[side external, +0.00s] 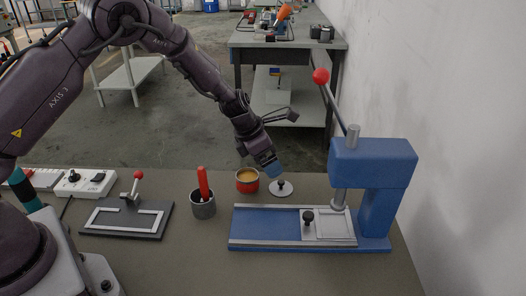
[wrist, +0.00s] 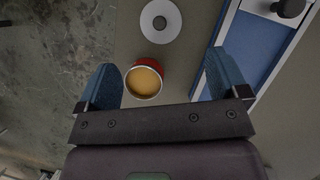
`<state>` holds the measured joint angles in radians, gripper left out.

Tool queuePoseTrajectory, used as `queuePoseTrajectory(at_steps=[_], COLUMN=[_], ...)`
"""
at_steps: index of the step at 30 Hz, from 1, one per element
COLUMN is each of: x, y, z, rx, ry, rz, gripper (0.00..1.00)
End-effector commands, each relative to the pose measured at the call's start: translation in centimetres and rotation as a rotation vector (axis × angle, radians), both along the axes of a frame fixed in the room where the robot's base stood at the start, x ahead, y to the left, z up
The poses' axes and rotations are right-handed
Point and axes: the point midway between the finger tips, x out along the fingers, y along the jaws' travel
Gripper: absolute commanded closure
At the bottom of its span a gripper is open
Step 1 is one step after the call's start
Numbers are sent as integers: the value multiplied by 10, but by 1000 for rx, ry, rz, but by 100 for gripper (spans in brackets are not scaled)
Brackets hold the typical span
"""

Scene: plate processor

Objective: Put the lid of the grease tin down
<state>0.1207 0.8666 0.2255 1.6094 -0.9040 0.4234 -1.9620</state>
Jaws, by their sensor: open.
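The lid (side external: 281,190) is a pale grey disc with a dark knob on top. It lies flat on the bench, just right of the grease tin (side external: 247,186). The tin is a red cup, uncovered, with yellow-tan grease inside. In the wrist view the lid (wrist: 161,21) is at the top and the tin (wrist: 143,80) below it. My gripper (side external: 273,170) is above the bench close to the lid and tin. In the wrist view its blue fingers (wrist: 161,64) are wide apart with nothing held between them.
A blue press (side external: 375,165) with a red-knobbed lever and sliding plate (side external: 265,222) stands to the right. A grey pot (side external: 203,208) with a red handle stands left of the tin. A dark framed fixture (side external: 127,219) and a white switch box (side external: 86,183) are further left.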

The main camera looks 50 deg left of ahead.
Motion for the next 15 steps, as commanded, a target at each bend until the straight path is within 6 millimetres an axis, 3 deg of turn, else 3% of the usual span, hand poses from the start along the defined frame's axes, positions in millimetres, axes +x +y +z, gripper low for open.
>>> queuePoseTrajectory(at_steps=[3, 12, 15], x=[-5, -9, -14], y=[2, 3, 0], z=[15, 24, 44], rx=[1, 2, 23], ry=[-3, -3, -27], rz=[-1, -13, -97], gripper=[8, 8, 8])
